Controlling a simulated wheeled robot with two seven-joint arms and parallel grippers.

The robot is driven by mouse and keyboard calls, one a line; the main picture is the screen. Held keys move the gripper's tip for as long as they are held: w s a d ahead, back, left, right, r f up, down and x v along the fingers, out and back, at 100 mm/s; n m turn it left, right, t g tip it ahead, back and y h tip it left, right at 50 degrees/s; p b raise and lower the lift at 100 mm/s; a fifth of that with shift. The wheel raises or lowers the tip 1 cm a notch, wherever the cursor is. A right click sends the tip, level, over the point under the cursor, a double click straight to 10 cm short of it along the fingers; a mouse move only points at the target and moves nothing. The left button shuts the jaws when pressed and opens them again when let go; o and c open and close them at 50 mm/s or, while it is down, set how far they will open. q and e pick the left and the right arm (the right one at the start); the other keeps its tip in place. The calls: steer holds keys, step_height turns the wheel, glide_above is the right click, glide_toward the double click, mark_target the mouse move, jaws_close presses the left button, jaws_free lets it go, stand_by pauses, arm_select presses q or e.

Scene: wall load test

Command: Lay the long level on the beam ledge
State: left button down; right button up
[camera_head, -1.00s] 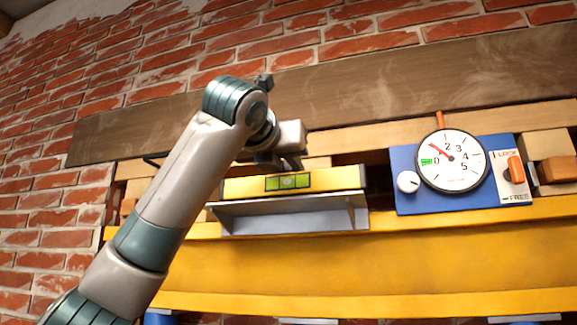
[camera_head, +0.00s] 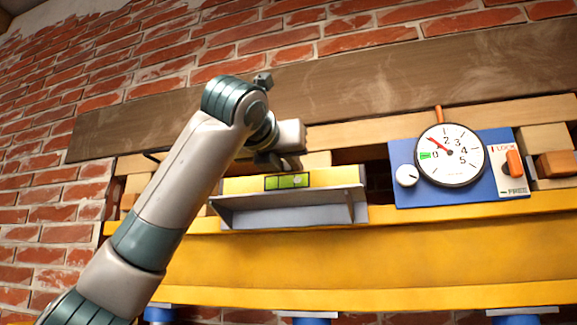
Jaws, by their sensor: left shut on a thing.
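The long yellow level (camera_head: 335,178) with a green vial sits at the grey ledge (camera_head: 290,212) on the yellow beam (camera_head: 400,255). The ledge's front lip hides the level's lower edge, so I cannot tell whether it rests on the ledge. My left gripper (camera_head: 275,162) is at the level's upper left part, shut on it; its fingertips are partly hidden. My right gripper is not in view.
A blue panel (camera_head: 405,194) with a round dial gauge (camera_head: 450,155), a white knob (camera_head: 407,176) and an orange lock lever (camera_head: 515,163) stands right of the ledge. Wooden blocks (camera_head: 557,165) and a brown plank (camera_head: 360,90) lie behind. Blue supports (camera_head: 310,320) show below the beam.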

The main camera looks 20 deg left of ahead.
arm_select(q)
steer(key=c, duration=1.5)
jaws_free()
steer(key=shift+c, duration=0.2)
steer(key=shift+s+f, duration=0.1)
steer(key=shift+s+b, duration=0.55)
steer(key=shift+s, duration=0.05)
steer(key=s+b, duration=0.7)
steer(key=s, duration=0.9)
steer(key=shift+a, duration=0.3)
